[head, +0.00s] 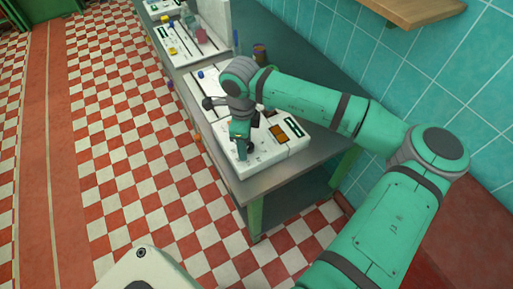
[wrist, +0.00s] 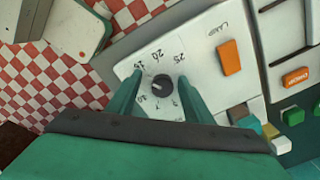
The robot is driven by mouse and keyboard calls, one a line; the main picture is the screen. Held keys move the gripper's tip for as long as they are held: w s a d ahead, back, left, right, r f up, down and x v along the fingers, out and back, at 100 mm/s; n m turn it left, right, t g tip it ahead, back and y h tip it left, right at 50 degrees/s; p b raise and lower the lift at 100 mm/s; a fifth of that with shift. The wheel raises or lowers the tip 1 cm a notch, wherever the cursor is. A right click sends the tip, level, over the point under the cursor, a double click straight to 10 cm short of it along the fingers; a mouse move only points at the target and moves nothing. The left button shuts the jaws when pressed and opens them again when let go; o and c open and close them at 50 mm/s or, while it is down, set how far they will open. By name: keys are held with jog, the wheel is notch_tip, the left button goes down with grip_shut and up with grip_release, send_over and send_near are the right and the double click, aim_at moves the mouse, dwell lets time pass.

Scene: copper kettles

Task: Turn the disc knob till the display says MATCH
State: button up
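The disc knob (wrist: 161,84) is a small dark round knob on a white panel (wrist: 205,75), with a printed number scale around it. In the head view my gripper hides it. My gripper (wrist: 160,88) is open in the wrist view, with one green finger on each side of the knob. I cannot tell whether the fingers touch it. In the head view my gripper (head: 241,152) points down over the near end of the white console (head: 262,158). A small dark display (head: 293,127) with a green area sits on the console; its text is too small to read.
An orange switch (wrist: 229,57) marked LAMP and an orange button (wrist: 295,77) lie right of the knob. Small coloured blocks (wrist: 292,116) are below them. More consoles (head: 188,42) stand farther along the bench. A tiled wall (head: 320,30) is on the right; the checkered floor is clear.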

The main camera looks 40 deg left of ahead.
jog(key=shift+w+d+r, duration=0.1)
jog(key=shift+w+d, duration=0.15)
jog(key=shift+d, duration=0.05)
jog(key=shift+w+d+r, duration=0.1)
jog(key=shift+r, duration=0.2)
notch_tip(320, 180, up, 10)
jog(key=shift+s+a, duration=0.35)
jog(key=shift+a, duration=0.1)
